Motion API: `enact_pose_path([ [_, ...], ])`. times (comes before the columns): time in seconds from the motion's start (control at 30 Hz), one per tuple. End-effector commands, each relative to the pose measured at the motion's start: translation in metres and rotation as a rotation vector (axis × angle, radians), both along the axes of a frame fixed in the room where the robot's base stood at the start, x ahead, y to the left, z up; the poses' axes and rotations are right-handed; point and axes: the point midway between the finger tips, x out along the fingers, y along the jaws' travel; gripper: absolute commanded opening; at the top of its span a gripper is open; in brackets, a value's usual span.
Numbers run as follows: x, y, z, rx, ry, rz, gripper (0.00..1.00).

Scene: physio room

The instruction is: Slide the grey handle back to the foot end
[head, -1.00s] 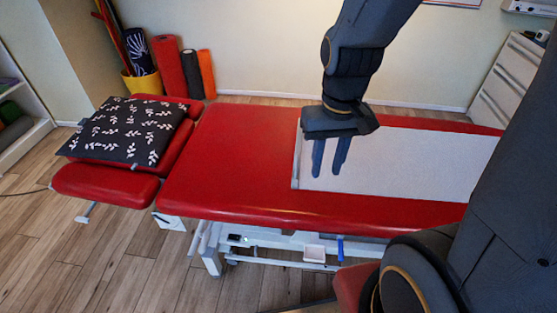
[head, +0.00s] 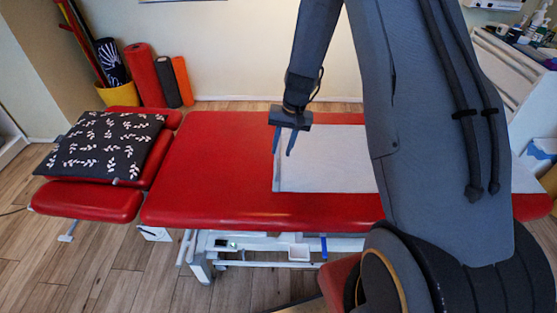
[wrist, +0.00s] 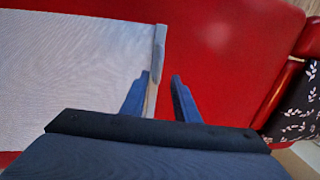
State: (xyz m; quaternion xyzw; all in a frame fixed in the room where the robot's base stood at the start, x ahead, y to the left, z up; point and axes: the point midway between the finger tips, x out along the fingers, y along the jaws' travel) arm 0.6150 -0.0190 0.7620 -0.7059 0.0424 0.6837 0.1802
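A red treatment couch (head: 215,165) has a pale cover (head: 325,165) over its right part. A grey strip or handle (wrist: 159,45) runs along the cover's left edge; that edge also shows in the head view (head: 277,175). My gripper (head: 282,151) is open and empty, pointing down over the far part of this edge. In the wrist view its two fingers (wrist: 161,77) are apart, with the strip just ahead of and between them, close to one finger. Whether they touch it I cannot tell. The gripper body hides the near part of the strip.
A dark patterned pillow (head: 105,147) lies on the couch's left section. Rolled mats (head: 168,80) and a yellow bin (head: 122,95) stand behind it. The red surface between pillow and cover is clear. My arm blocks the couch's right part.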

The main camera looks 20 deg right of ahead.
Motion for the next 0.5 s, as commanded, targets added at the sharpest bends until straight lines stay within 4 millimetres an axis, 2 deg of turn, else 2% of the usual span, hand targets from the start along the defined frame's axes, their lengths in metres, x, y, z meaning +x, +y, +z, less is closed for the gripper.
enact_pose_path([
  [0.3,0.001,0.009,-0.046,0.000,0.004,0.001,0.28],
  [0.5,0.003,0.012,-0.060,-0.001,0.001,0.001,0.28],
])
